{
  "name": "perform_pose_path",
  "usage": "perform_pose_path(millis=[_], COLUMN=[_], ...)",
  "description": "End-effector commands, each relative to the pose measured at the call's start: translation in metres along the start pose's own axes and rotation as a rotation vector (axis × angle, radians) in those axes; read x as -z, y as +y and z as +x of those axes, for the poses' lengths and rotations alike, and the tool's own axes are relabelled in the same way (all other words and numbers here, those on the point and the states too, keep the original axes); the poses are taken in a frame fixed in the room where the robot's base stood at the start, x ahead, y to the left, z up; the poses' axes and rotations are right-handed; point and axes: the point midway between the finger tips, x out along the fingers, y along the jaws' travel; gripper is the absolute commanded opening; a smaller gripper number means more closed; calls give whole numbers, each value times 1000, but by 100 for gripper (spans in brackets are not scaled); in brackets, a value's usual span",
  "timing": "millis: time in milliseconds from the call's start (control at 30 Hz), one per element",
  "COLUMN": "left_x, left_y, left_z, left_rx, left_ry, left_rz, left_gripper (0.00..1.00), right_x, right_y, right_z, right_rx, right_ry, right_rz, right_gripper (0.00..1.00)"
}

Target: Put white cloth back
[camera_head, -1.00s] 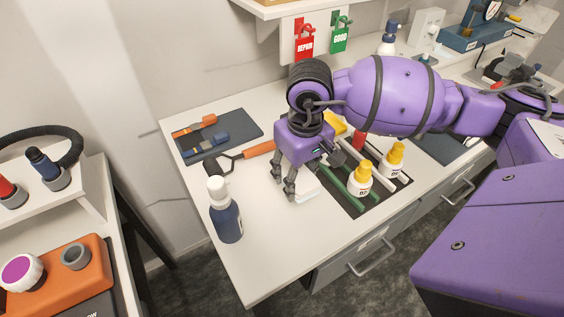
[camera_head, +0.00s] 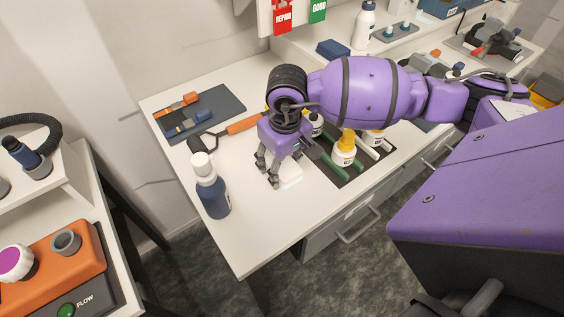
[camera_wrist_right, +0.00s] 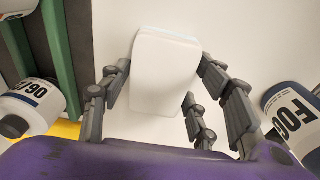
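The white cloth (camera_head: 291,180) is a small folded pad lying on the pale bench top. In the right wrist view the cloth (camera_wrist_right: 165,75) shows as a rounded white block between the fingers. My right gripper (camera_head: 268,172) points down at the bench beside the cloth, partly hiding it in the head view. In the wrist view the gripper's fingers (camera_wrist_right: 163,68) are spread, one at the cloth's left edge and two on its right side. They are very near its edges; whether they touch cannot be told. My left gripper is not in view.
Yellow-capped white bottles (camera_head: 344,152) stand on a dark mat with green and white strips to the right. A dark tool mat (camera_head: 222,101) and an orange-handled tool (camera_head: 240,124) lie behind.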

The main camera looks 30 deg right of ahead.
Motion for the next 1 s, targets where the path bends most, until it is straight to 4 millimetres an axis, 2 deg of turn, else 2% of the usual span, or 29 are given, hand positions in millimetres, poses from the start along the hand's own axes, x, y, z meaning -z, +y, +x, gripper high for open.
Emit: perform_pose_path(millis=[333,467,567,733,1000], left_x=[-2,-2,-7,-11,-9], left_y=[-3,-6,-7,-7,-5], left_z=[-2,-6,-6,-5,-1], left_rx=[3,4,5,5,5], left_ry=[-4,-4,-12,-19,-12], left_rz=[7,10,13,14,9], left_gripper=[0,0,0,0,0], right_x=[0,2,2,2,1], right_y=[0,0,1,0,0], right_z=[-1,-9,-22,-58,-108], right_rx=[1,1,0,-1,0], right_ry=[0,4,4,4,2], right_rz=[0,0,0,-2,0], right_gripper=[69,69,69,69,69])
